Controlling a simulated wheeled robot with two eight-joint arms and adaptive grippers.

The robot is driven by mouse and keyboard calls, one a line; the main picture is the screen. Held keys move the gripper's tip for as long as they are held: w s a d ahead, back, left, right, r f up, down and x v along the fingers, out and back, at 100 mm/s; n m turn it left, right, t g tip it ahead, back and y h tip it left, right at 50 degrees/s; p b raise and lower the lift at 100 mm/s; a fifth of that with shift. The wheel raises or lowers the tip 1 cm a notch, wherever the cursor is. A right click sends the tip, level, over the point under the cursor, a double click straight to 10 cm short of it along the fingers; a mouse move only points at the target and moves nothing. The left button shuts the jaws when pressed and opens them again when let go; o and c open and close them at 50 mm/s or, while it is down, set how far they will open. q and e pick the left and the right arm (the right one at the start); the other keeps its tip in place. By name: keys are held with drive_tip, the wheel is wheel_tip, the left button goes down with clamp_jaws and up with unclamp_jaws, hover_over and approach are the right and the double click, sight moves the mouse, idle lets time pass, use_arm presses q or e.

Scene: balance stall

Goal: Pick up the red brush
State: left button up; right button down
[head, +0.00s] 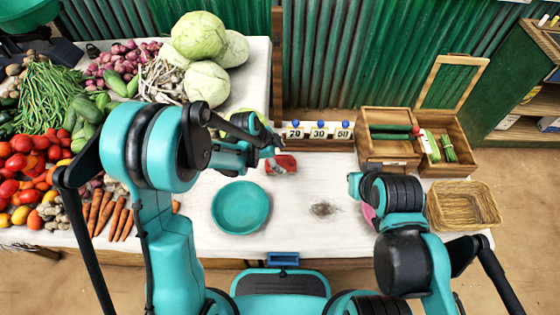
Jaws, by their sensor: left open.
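A red thing with a pale part, apparently the red brush (283,164), lies on the white table (300,235) right of the teal bowl. My left gripper (273,146) is open, just above and beside it in the picture; the arm partly covers that area, and I cannot tell whether they touch. My right arm is folded over the right part of the table; its jaws are not clearly visible.
The teal bowl (240,207) and a small dark pile of debris (323,208) are on the table. A pink thing (369,215) is partly hidden by my right arm. A wicker basket (463,204), wooden crates (390,152) and number cards (318,131) stand right and behind; vegetables crowd the left.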

sight(288, 164)
use_arm(q)
drive_tip(key=b+x, duration=0.1)
drive_tip(key=x, duration=0.2)
drive_tip(key=b+x, duration=0.2)
drive_tip(key=x, duration=0.2)
drive_tip(key=shift+a, duration=0.25)
drive_tip(key=shift+c, duration=0.2)
drive_tip(key=c, duration=1.3)
